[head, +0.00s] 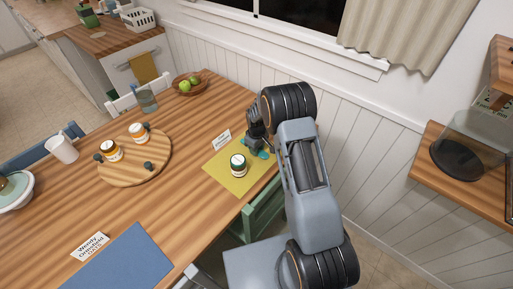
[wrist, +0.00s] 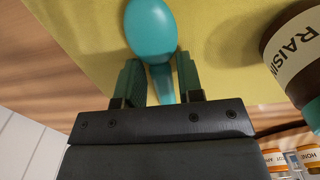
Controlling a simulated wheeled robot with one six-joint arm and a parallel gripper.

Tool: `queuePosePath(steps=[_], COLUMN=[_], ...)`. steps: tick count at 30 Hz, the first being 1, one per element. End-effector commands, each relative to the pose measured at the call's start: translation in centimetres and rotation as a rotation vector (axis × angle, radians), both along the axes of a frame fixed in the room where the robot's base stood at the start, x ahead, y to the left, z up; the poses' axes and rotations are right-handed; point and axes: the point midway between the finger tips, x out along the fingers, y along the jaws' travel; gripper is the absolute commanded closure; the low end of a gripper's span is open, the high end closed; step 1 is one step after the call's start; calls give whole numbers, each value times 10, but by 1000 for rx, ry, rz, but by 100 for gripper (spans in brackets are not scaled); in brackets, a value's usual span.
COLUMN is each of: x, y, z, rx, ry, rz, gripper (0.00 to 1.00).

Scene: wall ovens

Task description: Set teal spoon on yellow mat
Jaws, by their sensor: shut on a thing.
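The teal spoon (wrist: 151,28) is in the wrist view, its bowl beyond my fingertips and its handle between them. My gripper (wrist: 158,85) is shut on the spoon's handle. The spoon is over the yellow mat (wrist: 85,30); I cannot tell whether it touches the mat. In the head view my gripper (head: 259,145) is at the upper right part of the yellow mat (head: 228,183), with a bit of teal (head: 263,154) showing beside it. The arm hides part of the mat's right side.
A raisin jar (head: 238,165) stands on the mat, close to my gripper; it shows at the right of the wrist view (wrist: 295,55). A name card (head: 222,139) stands behind the mat. A round board (head: 135,160) with jars and a blue mat (head: 125,257) lie to the left.

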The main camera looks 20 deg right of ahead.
Motion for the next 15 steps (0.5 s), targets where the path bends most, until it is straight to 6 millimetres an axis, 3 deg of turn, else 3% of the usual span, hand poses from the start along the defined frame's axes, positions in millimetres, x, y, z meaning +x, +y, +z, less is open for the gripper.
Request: queuePosePath(steps=[10,11,15], x=[0,0,0], y=[0,0,0], z=[-5,-4,-3], rx=[0,0,0], ry=[0,0,0], rz=[0,0,0], gripper=[92,64,50])
